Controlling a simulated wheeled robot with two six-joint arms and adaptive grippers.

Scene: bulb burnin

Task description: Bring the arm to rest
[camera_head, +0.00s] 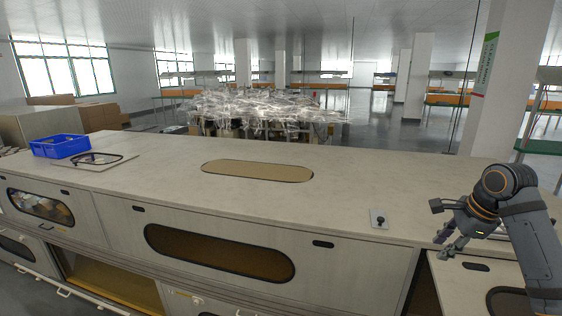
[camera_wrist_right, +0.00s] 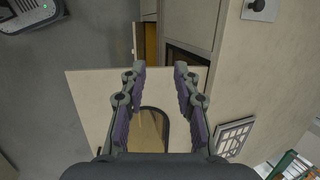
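My right arm comes in from the right edge in the head view. Its gripper (camera_head: 452,243) hangs over the front right part of the bench, near the cabinet front. In the right wrist view the two fingers of the right gripper (camera_wrist_right: 160,75) stand apart with nothing between them. Below them is a pale panel (camera_wrist_right: 90,95) with a rounded dark-edged window. My left gripper is in neither view.
A long pale bench (camera_head: 360,175) has windowed doors along its front. A small plate with a dark knob (camera_head: 379,219) is left of my right gripper.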

